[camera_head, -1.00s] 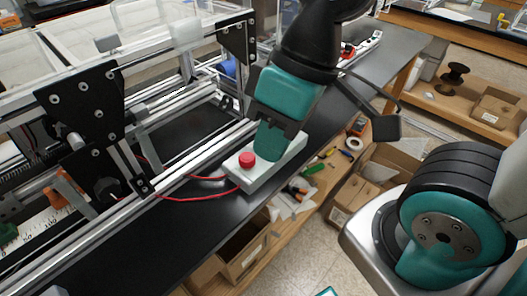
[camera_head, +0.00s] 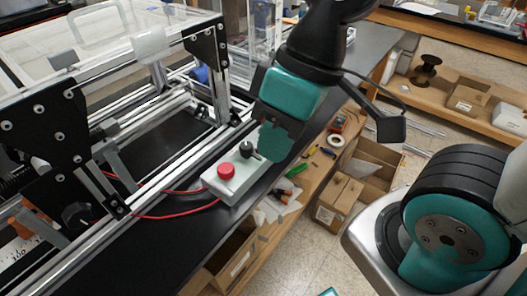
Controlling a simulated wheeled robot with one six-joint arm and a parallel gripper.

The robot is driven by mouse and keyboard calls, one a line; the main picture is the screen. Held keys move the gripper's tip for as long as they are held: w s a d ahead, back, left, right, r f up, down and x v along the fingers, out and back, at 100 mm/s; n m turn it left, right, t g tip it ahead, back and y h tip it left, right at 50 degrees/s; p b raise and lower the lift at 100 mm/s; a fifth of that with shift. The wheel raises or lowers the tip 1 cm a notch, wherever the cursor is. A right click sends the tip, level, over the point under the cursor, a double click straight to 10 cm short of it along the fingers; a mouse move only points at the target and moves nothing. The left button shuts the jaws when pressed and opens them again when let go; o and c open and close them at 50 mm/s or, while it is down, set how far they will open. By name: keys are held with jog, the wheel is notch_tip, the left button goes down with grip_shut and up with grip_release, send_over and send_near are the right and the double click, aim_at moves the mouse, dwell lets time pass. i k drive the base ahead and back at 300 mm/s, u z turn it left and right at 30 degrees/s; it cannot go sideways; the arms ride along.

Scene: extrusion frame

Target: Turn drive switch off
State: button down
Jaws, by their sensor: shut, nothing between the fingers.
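A pale grey control box (camera_head: 226,187) sits on the black bench beside the extrusion frame. It carries a round red button (camera_head: 226,171) at its near end and a black knob switch (camera_head: 247,148) farther back. Red wires run from the box toward the frame. My gripper (camera_head: 274,158), teal and shut with nothing in it, hangs just right of the black switch, over the far end of the box. It hides part of the box's far end. I cannot tell whether its fingertips touch the switch or the box.
The aluminium extrusion frame (camera_head: 150,122) with black plates stands close on the left. The black bench top (camera_head: 110,262) is bare in front of the box. A lower wooden shelf with tools and cardboard boxes (camera_head: 337,198) lies to the right.

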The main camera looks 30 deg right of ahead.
aim_at(246, 147)
jog(key=z, duration=1.65)
jog(key=k, duration=1.3)
jog(key=u, duration=1.75)
jog(key=i, duration=1)
